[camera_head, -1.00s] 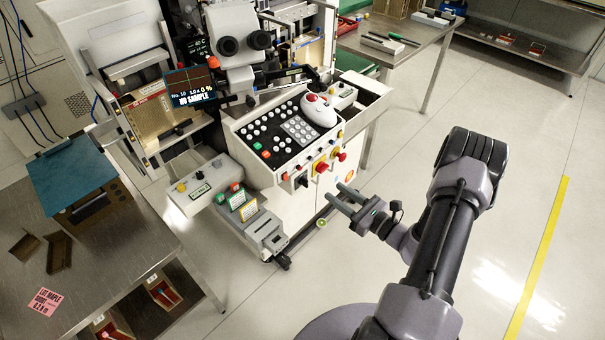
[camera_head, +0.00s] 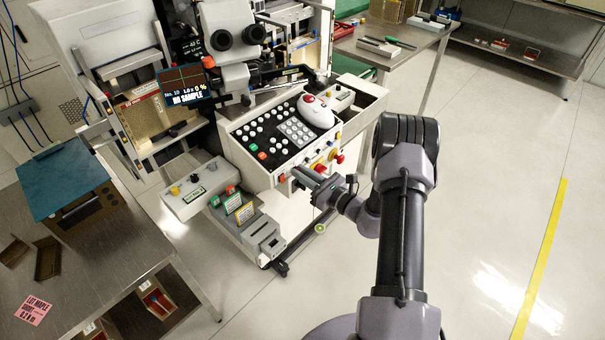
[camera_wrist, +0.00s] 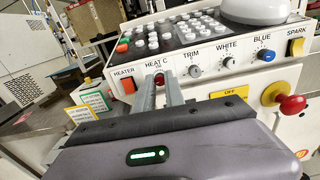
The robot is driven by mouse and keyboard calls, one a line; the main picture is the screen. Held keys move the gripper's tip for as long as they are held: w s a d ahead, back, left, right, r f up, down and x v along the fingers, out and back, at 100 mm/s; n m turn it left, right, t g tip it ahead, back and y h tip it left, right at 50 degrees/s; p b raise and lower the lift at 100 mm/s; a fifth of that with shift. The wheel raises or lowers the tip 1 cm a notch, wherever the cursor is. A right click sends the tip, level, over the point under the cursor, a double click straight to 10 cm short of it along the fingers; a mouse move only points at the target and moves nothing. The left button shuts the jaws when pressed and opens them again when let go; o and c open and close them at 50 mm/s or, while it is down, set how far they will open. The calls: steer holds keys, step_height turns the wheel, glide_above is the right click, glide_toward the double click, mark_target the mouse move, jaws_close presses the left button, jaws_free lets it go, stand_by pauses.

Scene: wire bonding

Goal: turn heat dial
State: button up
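The heat dial (camera_wrist: 159,79) is a small red knob under the "HEAT C" label on the white front panel of the bonding machine. It shows in the wrist view between the tips of my two grey fingers. My gripper (camera_wrist: 160,84) is open, with the fingers parallel and apart on either side of the dial. I cannot tell whether they touch it. In the head view my gripper (camera_head: 302,177) reaches the panel's front from the right, and its fingers hide the dial there.
The orange heater switch (camera_wrist: 128,86) is close left of the dial. Trim (camera_wrist: 195,71), white (camera_wrist: 228,62) and blue (camera_wrist: 266,55) knobs lie to the right. A red stop button (camera_wrist: 291,104) on a yellow base juts out at lower right. Open floor (camera_head: 490,170) lies right of my arm.

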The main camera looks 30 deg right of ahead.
jaws_close()
steer(key=shift+m+p, duration=2.95)
steer(key=shift+m, duration=7.55)
steer(key=shift+f, duration=0.1)
steer(key=o, duration=0.8)
jaws_free()
